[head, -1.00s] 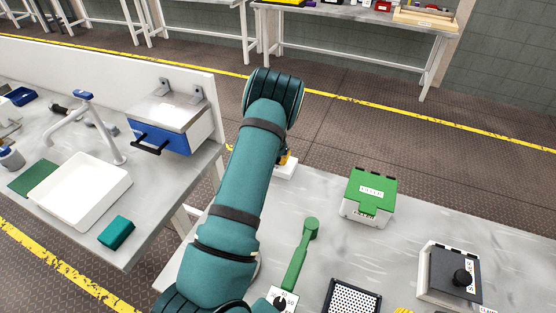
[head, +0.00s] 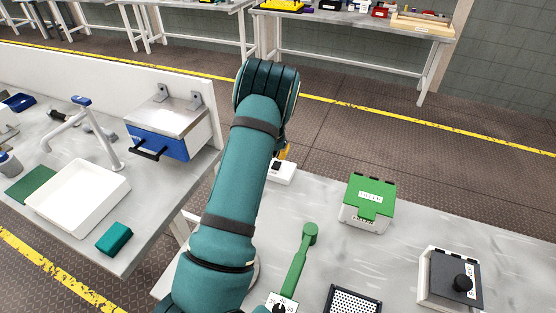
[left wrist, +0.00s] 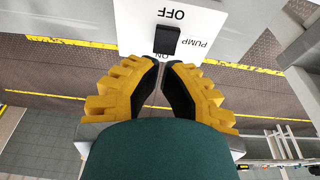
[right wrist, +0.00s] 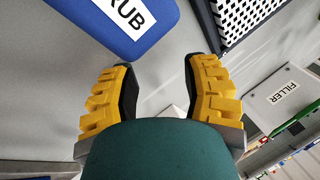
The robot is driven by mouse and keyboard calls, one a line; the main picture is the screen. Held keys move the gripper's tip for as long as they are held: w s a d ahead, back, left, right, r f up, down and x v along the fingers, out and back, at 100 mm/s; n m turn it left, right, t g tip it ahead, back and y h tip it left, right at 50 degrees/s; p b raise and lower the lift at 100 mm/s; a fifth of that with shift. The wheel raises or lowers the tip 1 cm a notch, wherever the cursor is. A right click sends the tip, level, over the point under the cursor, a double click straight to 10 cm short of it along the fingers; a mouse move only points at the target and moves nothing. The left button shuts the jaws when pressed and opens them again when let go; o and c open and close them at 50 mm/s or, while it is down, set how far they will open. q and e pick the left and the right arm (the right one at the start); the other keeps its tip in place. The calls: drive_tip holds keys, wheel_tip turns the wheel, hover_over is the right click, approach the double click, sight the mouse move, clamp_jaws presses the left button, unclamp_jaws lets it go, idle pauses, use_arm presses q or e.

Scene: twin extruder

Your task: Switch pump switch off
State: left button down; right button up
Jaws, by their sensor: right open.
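The pump switch is a black rocker (left wrist: 166,40) on a white plate (left wrist: 190,20) marked OFF, ON and PUMP in the left wrist view. In the head view its white box (head: 284,176) sits at the table's far left edge, partly hidden by my left arm. I cannot tell which side of the rocker is pressed. My left gripper (left wrist: 161,62) is shut, its yellow-backed fingertips together at the rocker's ON side; I cannot tell whether they touch it. In the head view it is mostly hidden behind the arm. My right gripper (right wrist: 160,60) is open and empty.
A green lever (head: 300,262), a green-lidded box (head: 368,192), a perforated panel (head: 352,300) and a black-knobbed box (head: 445,272) stand on the same table. A blue labelled thing (right wrist: 150,38) is near my right gripper. Left is a sink bench (head: 150,215).

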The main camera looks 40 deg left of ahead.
use_arm(q)
drive_tip(key=v, duration=0.6)
drive_tip(key=shift+s+r, duration=0.2)
drive_tip(key=shift+r, duration=0.15)
